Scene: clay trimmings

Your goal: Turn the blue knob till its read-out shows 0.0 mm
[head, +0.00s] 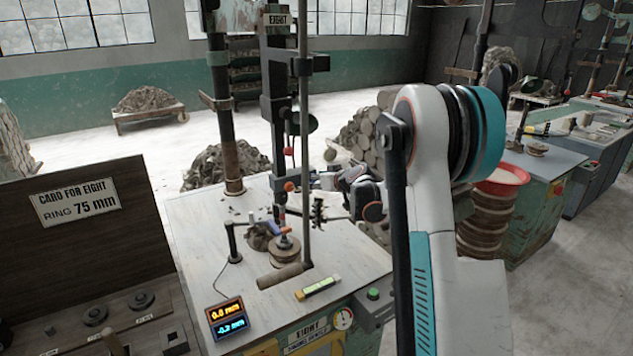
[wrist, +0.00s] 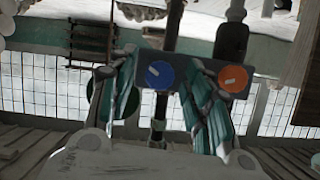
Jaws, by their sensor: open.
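The blue knob (wrist: 159,75) is in the wrist view, a round disc with a pale slanted mark on a dark plate. An orange knob (wrist: 233,78) sits to its right. My gripper (wrist: 164,62) is open, with one finger on each side of the blue knob in the picture; I cannot tell whether they touch it. In the head view my gripper (head: 319,210) is beside the dark post of the stand. The read-out (head: 227,320) on the bench has an orange line, 0.0 mm, and a blue line, a small negative value that looks like -0.3 mm.
The pale bench top (head: 200,245) holds a round clay piece (head: 284,250), a wooden roller (head: 280,275) and a level (head: 318,287). Upright posts rise close to my gripper. A dark board with a card (head: 77,203) reading RING 75 mm stands at left.

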